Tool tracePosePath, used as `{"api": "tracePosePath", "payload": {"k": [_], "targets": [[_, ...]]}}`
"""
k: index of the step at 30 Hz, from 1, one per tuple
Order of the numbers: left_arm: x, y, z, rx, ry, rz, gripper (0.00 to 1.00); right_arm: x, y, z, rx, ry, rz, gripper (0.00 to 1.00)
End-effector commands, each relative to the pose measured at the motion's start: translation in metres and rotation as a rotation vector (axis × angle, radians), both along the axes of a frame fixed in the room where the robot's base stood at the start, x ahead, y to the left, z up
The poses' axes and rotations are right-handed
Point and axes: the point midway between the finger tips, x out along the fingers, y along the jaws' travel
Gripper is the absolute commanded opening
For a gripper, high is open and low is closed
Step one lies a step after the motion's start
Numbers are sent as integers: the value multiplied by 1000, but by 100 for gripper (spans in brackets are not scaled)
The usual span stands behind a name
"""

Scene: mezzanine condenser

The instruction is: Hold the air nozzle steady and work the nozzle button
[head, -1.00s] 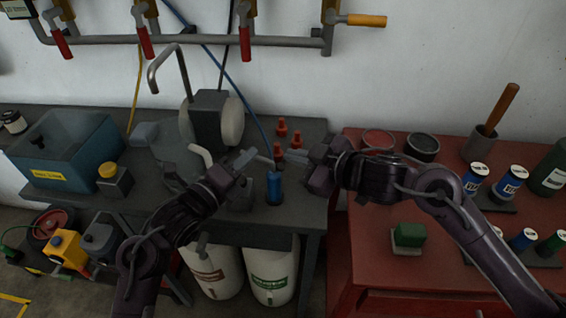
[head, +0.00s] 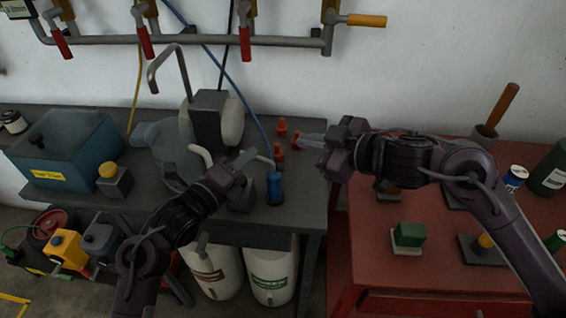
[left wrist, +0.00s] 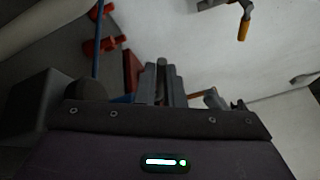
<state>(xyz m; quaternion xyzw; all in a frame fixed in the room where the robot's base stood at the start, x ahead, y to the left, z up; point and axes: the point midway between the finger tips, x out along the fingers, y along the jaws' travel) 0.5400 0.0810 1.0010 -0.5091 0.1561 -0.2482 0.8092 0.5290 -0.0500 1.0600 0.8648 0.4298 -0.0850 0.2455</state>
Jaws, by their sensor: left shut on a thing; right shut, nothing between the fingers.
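The air nozzle (head: 274,188) has an upright blue body near the front right corner of the dark bench, with a blue hose at its top. My left gripper (head: 246,158) is shut beside the nozzle's upper end; the exact contact is hard to make out. The nozzle button cannot be made out. My right gripper (head: 311,140) is shut and empty, to the right of and above the nozzle in the picture, apart from it, pointing left.
Red cone-shaped pieces (head: 281,128) stand behind the nozzle. A grey machine (head: 207,120) with a bent pipe stands left of them. A blue bin (head: 70,150) is at the bench's left. The red cabinet (head: 350,240) on the right carries a green block (head: 409,233) and cans.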

Motion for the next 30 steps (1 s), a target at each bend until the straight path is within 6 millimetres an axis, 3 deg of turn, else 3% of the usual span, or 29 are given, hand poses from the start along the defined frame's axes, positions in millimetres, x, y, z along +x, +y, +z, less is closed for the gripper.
{"api": "tracePosePath", "payload": {"k": [9,10,15,25,30], "targets": [[0,0,-1,1,1,0,0,0,0,0,0,0,0,0],[0,0,-1,1,1,0,11,0,0,0,0,0,0,0],[0,0,0,1,1,0,33,0,0,0,1,1,0,0],[-2,2,-1,1,0,0,34,0,0,0,0,0,0,0],[-21,15,-2,5,2,1,34,0,0,0,0,0,0,0]]}}
